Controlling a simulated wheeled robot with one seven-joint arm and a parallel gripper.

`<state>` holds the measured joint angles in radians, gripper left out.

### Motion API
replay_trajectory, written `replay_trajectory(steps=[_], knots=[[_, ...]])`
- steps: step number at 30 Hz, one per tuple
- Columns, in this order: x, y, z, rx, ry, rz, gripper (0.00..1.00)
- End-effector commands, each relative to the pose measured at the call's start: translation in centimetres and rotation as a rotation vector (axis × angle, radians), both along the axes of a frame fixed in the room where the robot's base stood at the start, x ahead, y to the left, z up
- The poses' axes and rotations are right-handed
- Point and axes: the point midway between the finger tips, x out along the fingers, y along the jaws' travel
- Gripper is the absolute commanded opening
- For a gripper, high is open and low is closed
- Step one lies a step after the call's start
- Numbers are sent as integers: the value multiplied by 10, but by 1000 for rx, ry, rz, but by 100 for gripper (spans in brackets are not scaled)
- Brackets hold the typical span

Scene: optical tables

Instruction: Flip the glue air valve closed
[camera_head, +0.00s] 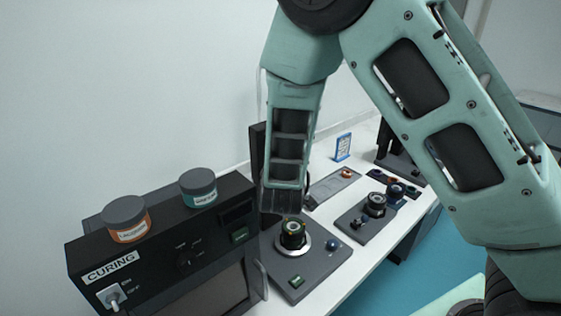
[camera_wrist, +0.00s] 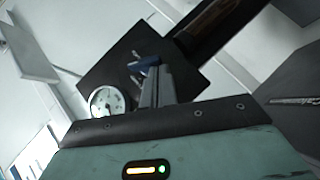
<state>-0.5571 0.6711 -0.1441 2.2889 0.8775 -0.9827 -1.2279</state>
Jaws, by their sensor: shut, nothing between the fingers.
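In the wrist view a small blue lever (camera_wrist: 147,63), which looks like the valve handle, sits in front of a dark panel (camera_wrist: 105,72). A round white pressure gauge (camera_wrist: 107,101) is to the left and below it. My gripper (camera_wrist: 159,70) is shut and empty, with its fingertips at the blue lever's right end. I cannot tell whether they touch it. Small metal fittings show just above the lever. In the head view my forearm reaches down behind the curing oven, and the valve and gauge are hidden there.
The black curing oven (camera_head: 165,262) carries an orange-labelled jar (camera_head: 127,219) and a teal-labelled jar (camera_head: 198,188). Grey fixture plates (camera_head: 318,272) with round parts stand on the white bench (camera_head: 345,288). A brown cylinder (camera_wrist: 212,18) is above the panel in the wrist view.

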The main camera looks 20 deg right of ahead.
Motion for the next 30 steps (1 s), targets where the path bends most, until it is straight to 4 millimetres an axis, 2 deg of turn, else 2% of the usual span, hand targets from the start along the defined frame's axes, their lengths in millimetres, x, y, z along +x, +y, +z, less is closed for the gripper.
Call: replay_trajectory(steps=[9,15,30], knots=[[0,0,-10,1,2,-1,0],[0,0,-10,3,1,-1,0],[0,0,7,3,2,0,0]])
